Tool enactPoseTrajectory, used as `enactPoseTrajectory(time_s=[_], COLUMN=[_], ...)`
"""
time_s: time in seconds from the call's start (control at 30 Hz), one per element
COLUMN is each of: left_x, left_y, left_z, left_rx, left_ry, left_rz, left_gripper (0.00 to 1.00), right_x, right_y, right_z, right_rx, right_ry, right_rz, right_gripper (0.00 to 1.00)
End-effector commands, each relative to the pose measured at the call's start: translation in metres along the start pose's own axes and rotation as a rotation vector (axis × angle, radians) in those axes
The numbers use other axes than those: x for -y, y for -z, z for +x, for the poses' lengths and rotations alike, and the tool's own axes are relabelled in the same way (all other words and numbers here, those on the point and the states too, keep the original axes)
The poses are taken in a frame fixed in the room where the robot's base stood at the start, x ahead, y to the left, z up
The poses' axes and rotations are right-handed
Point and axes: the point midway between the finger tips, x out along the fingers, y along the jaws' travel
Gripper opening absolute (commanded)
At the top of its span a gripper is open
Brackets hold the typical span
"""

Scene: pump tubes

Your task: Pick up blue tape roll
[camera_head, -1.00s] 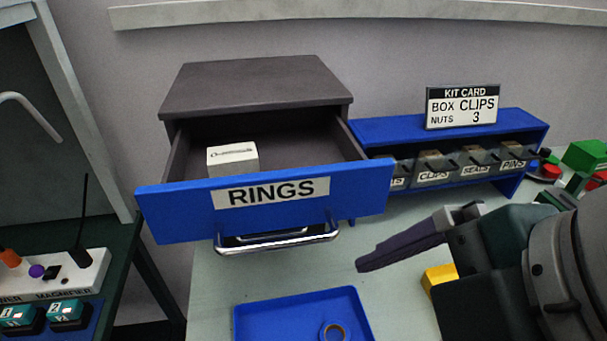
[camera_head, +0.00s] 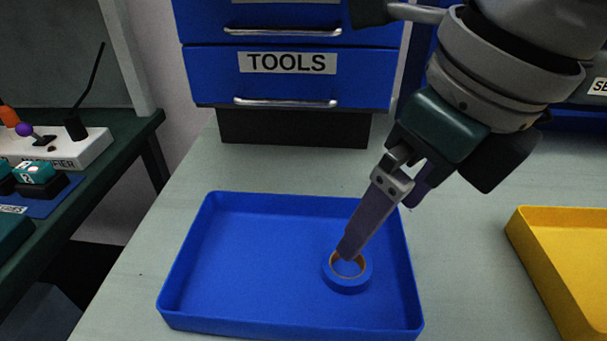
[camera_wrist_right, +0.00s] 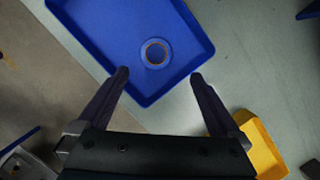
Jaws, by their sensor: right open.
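The blue tape roll (camera_head: 347,280) lies flat inside the blue tray (camera_head: 240,318), right of the tray's middle and toward its front. Its tan inner ring shows. In the right wrist view the tape roll (camera_wrist_right: 156,54) is ahead of the fingertips and between their lines, near a side of the tray (camera_wrist_right: 90,35). My right gripper (camera_head: 375,225) reaches in from the upper right, over the tray, with one fingertip in front of the roll's far part in the picture. My right gripper (camera_wrist_right: 159,74) is open and empty, its fingers spread. My left gripper is not in view.
A yellow tray (camera_head: 565,220) stands to the right of the blue tray. A drawer unit with a TOOLS drawer (camera_head: 300,85) stands behind. A green bench (camera_head: 100,170) with a control box (camera_head: 65,148) is at the left. Grey tabletop is clear around the blue tray.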

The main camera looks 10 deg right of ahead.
Motion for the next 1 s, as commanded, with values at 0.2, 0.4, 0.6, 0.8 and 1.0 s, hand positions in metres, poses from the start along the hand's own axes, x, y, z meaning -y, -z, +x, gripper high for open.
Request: enactPoseTrajectory(time_s=[0.2,0.4,0.6,0.8,1.0], left_x=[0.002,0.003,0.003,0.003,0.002], left_y=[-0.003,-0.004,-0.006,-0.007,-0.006], left_z=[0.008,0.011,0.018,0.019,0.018], left_rx=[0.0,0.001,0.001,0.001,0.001], left_ry=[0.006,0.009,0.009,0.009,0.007], left_rz=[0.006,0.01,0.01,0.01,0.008], left_gripper=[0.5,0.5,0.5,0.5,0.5], right_x=[-0.001,-0.003,-0.007,-0.007,-0.007], right_y=[0.001,0.001,0.001,0.0,0.0], right_z=[0.034,0.053,0.085,0.094,0.093], right_rx=[-0.004,-0.003,-0.003,-0.001,0.0], right_ry=[-0.001,-0.002,0.0,0.001,0.001], right_rz=[-0.004,-0.005,-0.004,-0.006,-0.005], right_gripper=[1.0,1.0,1.0,1.0,0.94])
